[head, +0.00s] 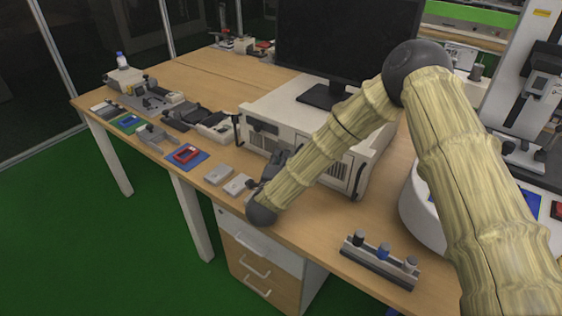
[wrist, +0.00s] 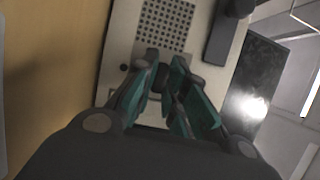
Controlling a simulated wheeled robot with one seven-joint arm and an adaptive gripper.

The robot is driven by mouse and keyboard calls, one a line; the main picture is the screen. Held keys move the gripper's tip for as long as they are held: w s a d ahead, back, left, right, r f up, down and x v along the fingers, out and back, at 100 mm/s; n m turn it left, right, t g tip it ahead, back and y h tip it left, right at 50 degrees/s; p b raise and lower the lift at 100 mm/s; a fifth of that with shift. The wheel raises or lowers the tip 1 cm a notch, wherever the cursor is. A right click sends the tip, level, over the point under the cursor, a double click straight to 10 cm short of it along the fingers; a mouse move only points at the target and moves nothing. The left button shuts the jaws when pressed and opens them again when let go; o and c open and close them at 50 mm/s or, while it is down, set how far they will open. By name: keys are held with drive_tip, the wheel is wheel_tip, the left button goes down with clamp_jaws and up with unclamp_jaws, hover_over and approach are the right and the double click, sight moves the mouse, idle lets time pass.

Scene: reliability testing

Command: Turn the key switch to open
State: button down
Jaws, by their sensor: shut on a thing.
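The white instrument case (head: 302,107) stands on the wooden table, and its front panel (wrist: 119,40) fills the top of the wrist view. My gripper (wrist: 162,70) has its teal fingers against this panel, just below the perforated vent. It is shut on a small dark knob (wrist: 159,80), which seems to be the key switch; the fingers hide much of it, so its turn angle cannot be told. In the head view my gripper (head: 279,158) is at the lower front of the case, partly behind my arm.
Small grey blocks (head: 219,174) and a red-and-blue part (head: 186,154) lie left of my gripper. A rack with several knobs (head: 380,258) sits at the front right.

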idle(0.3)
drive_tip(key=c, duration=1.5)
unclamp_jaws()
drive_tip(key=shift+d, duration=0.1)
drive_tip(key=shift+o, duration=0.2)
drive_tip(key=shift+s, duration=0.1)
drive_tip(key=v, duration=1.2)
